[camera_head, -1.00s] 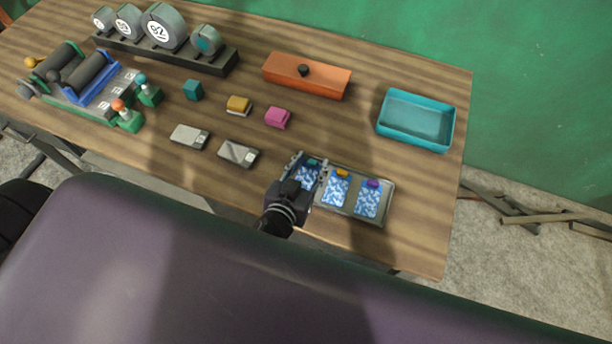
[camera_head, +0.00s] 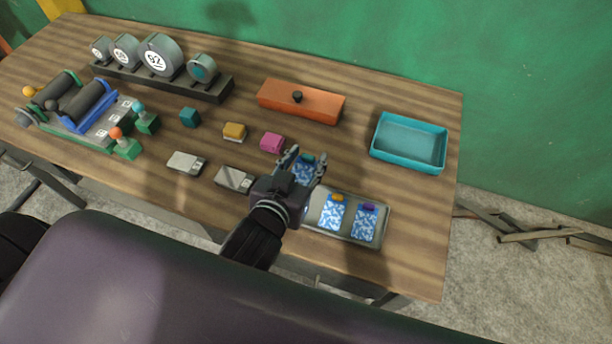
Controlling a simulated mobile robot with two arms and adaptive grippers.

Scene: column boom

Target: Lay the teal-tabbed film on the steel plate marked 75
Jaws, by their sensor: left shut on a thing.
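My left gripper (camera_head: 306,160) is shut on the teal-tabbed film (camera_head: 304,174), a blue-and-white patterned sheet whose teal tab shows between the fingers. The gripper is above the table at the left end of the film tray (camera_head: 344,237), and its body hides part of the film. Two small steel plates lie flat to the left of the gripper: one farther left (camera_head: 181,161) and one nearer it (camera_head: 228,176). Each has a pale label at its right end; the numbers are too small to read. My right gripper is not in view.
Films with an orange tab (camera_head: 331,215) and a purple tab (camera_head: 365,225) lie in the tray. Teal (camera_head: 190,117), yellow (camera_head: 234,131) and pink (camera_head: 271,142) blocks stand behind the plates. An orange lidded box (camera_head: 315,108) and a teal bin (camera_head: 408,148) are farther back.

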